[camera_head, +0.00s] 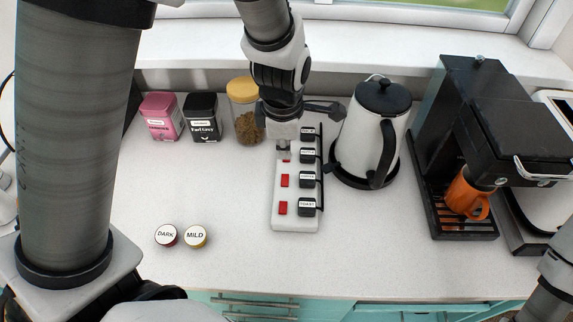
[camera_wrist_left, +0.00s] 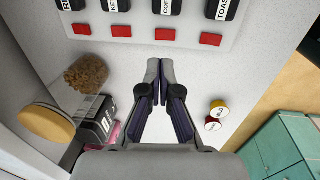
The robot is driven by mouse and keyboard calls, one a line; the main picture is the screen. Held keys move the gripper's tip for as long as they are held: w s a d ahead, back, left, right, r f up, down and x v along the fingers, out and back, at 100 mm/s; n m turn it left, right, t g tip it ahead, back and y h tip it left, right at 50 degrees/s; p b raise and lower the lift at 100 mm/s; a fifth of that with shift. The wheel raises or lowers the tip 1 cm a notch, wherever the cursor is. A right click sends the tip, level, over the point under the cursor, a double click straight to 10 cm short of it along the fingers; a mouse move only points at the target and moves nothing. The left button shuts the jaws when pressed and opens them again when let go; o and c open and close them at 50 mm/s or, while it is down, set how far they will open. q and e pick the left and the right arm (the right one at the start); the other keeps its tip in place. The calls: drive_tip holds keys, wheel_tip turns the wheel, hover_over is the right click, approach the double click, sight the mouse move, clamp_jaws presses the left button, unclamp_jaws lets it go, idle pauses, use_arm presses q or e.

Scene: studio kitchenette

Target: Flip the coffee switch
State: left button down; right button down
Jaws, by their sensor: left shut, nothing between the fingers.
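A white power strip (camera_head: 296,222) lies on the counter with a column of red switches and labelled black plugs. The coffee switch (camera_head: 284,180) is the red one beside the plug marked COFFEE (camera_head: 306,177), just above the TOAST row. In the wrist view, the coffee switch (camera_wrist_left: 165,34) lies just beyond my left fingertips. My left gripper (camera_head: 284,150) is shut and empty, pointing down over the strip. It hides the upper switches in the head view. Its fingertips also show in the wrist view (camera_wrist_left: 161,68). Contact with the strip cannot be told, nor can the switch's position. My right gripper is out of view.
A kettle (camera_head: 375,120) and a coffee machine (camera_head: 455,130) with an orange mug (camera_head: 466,196) stand to the right. A yellow-lidded jar (camera_head: 247,125) and tea tins (camera_head: 161,118) stand behind left. Two capsules, DARK (camera_head: 166,235) and MILD (camera_head: 195,236), lie in front left.

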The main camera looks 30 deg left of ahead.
sight(284, 177)
use_arm(q)
drive_tip(key=f, duration=0.5)
drive_tip(key=w+f, duration=0.1)
drive_tip(key=f, duration=0.2)
drive_tip(key=shift+a+f, duration=0.25)
drive_tip(key=shift+f, duration=0.1)
drive_tip(key=shift+r, duration=0.1)
